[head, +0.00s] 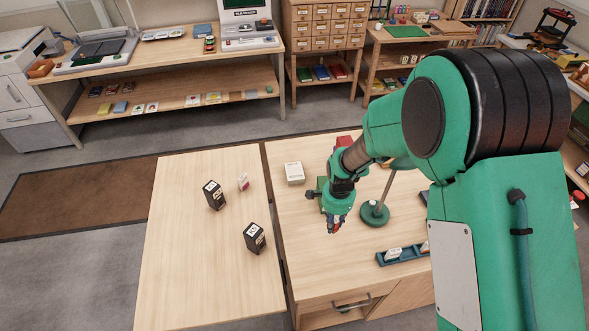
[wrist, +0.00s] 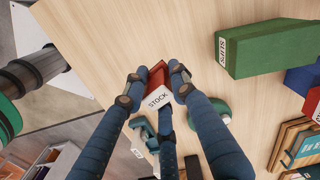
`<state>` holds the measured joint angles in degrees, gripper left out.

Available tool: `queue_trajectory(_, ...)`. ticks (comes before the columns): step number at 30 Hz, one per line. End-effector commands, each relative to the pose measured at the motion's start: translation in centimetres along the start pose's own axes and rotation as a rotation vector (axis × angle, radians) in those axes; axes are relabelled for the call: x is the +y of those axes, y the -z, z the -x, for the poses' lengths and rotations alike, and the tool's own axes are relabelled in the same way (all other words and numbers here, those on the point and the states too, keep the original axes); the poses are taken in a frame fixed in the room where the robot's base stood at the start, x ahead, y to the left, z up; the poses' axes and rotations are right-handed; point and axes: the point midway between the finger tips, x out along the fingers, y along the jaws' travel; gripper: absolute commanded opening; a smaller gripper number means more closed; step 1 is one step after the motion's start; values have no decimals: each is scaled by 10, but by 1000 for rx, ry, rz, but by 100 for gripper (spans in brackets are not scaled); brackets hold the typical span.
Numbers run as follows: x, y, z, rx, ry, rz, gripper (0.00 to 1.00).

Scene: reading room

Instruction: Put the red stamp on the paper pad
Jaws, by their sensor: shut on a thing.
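My gripper (head: 334,228) is above the right-hand table, left of the green lamp stand. In the wrist view its blue fingers (wrist: 157,80) are closed around a red block (wrist: 157,73) with a white face marked STOCK. This looks like the red stamp; in the head view only a bit of red shows at the fingertips. A white block with small dark print (head: 294,172) lies on the same table, left of and behind my gripper. It may be the paper pad, but I cannot tell for sure.
A teal rack (head: 402,256) holding white-faced pieces stands at the right front. The lamp's round base (head: 374,213) is close to my gripper. A green SLIPS box (wrist: 265,48) lies nearby. Black boxes (head: 214,195) and a small red-white piece (head: 243,182) stand on the left table.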

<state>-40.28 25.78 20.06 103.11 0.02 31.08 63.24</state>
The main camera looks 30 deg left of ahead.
Motion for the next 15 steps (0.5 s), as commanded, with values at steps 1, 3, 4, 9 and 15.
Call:
queue_trajectory(1,-10,0,3,0,0,40,0)
queue_trajectory(3,-23,1,4,0,0,99,0)
queue_trajectory(4,-28,1,4,0,0,123,0)
queue_trajectory(9,-59,0,6,0,0,266,0)
queue_trajectory(15,-92,-2,6,0,0,429,0)
